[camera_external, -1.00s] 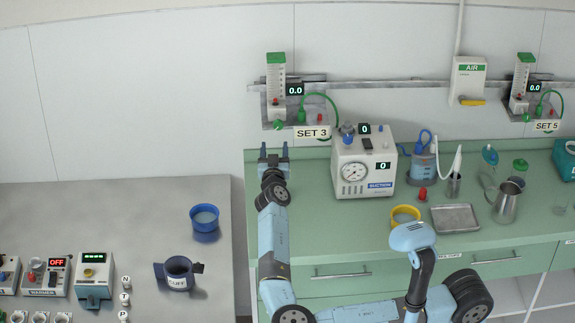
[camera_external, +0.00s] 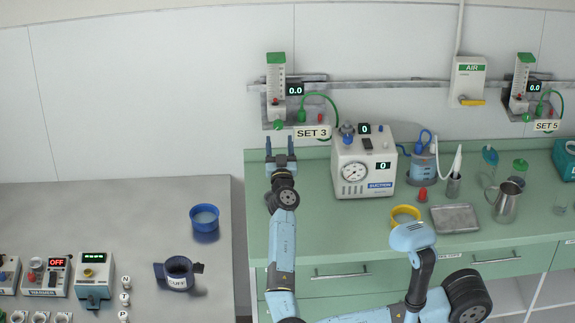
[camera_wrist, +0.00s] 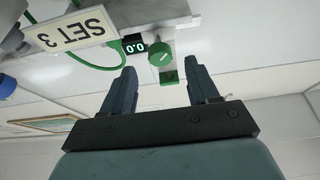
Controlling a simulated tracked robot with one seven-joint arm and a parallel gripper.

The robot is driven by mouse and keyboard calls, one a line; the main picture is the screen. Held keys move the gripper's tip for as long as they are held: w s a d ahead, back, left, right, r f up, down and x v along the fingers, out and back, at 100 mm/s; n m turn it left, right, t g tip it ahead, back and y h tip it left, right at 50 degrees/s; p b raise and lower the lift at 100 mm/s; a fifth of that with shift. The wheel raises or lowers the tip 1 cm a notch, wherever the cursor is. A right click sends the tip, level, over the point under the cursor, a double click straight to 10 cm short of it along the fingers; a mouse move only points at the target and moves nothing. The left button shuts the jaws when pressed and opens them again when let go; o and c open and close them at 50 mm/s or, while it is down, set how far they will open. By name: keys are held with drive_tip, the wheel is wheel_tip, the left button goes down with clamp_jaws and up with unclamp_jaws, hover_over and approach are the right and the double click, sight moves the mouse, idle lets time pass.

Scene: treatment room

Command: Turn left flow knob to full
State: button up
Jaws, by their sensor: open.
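The left flowmeter (camera_external: 276,78) is a clear, scaled tube on the wall rail above the SET 3 sign. Its display (camera_external: 295,89) reads 0.0. Its round green flow knob (camera_external: 278,125) is at the bottom; in the wrist view the knob (camera_wrist: 160,54) faces me with a pale mark on it. My gripper (camera_external: 280,140) points up toward the wall just below the knob in the external view. It is open and empty. In the wrist view the knob appears between and beyond the two fingertips (camera_wrist: 160,70), with no visible contact.
The SET 3 sign (camera_external: 312,132) and a green hose (camera_external: 325,98) are right of the knob. A suction unit (camera_external: 363,165) stands on the green counter to the right. A second flowmeter (camera_external: 523,75) reading 0.0 hangs at far right. The counter before my gripper is clear.

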sight(278, 128)
drive_tip(key=x, duration=0.8)
drive_tip(key=shift+w+r, duration=0.15)
drive_tip(key=shift+w, duration=0.15)
drive_tip(key=shift+c, duration=0.4)
drive_tip(key=c, duration=0.9)
